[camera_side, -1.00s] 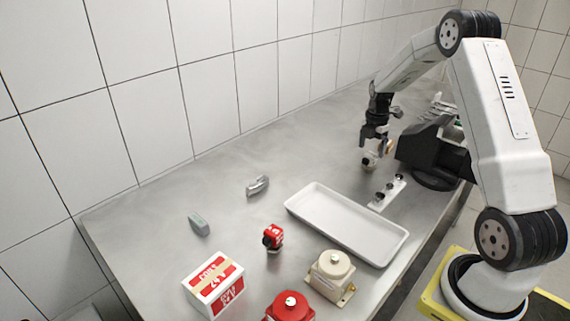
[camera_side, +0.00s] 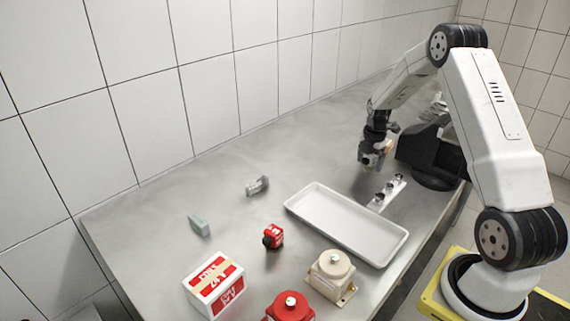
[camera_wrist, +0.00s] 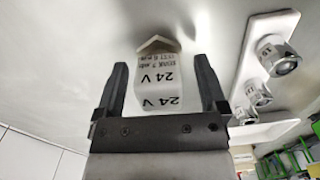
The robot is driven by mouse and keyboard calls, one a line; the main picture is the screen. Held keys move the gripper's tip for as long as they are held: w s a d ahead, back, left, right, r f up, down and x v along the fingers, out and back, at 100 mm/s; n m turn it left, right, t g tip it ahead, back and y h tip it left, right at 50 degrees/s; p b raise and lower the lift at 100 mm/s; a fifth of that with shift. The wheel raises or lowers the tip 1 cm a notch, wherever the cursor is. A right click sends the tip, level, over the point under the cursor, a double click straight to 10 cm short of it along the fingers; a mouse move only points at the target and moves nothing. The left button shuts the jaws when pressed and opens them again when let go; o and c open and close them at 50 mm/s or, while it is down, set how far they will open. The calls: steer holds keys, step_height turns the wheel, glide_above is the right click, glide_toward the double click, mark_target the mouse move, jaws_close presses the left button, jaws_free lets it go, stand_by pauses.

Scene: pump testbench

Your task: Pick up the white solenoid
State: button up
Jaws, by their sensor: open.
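The white solenoid (camera_wrist: 158,82), a small block printed "24 V", shows in the wrist view between the two dark fingers of my gripper (camera_wrist: 160,62). The fingers stand open on either side of it, with a visible gap at each side.
A white strip with several knobs (camera_side: 387,193) lies close to my gripper, also at right in the wrist view (camera_wrist: 246,70). A white tray (camera_side: 300,208) is nearer. A red part (camera_side: 272,236), beige pump (camera_side: 331,268), red pump (camera_side: 290,308) and box (camera_side: 214,287) stand in front.

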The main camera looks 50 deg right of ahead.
jaws_close()
stand_by(0.3)
steer(key=shift+r, duration=0.15)
steer(key=shift+r, duration=0.5)
step_height(320, 180, up, 2)
steer(key=shift+r, duration=0.1)
steer(key=s+a+r, duration=0.7)
steer(key=s+r, duration=0.2)
steer(key=s, duration=0.2)
steer(key=shift+s+a+r, duration=0.25)
steer(key=shift+s+a, duration=0.05)
steer(key=shift+s, duration=0.1)
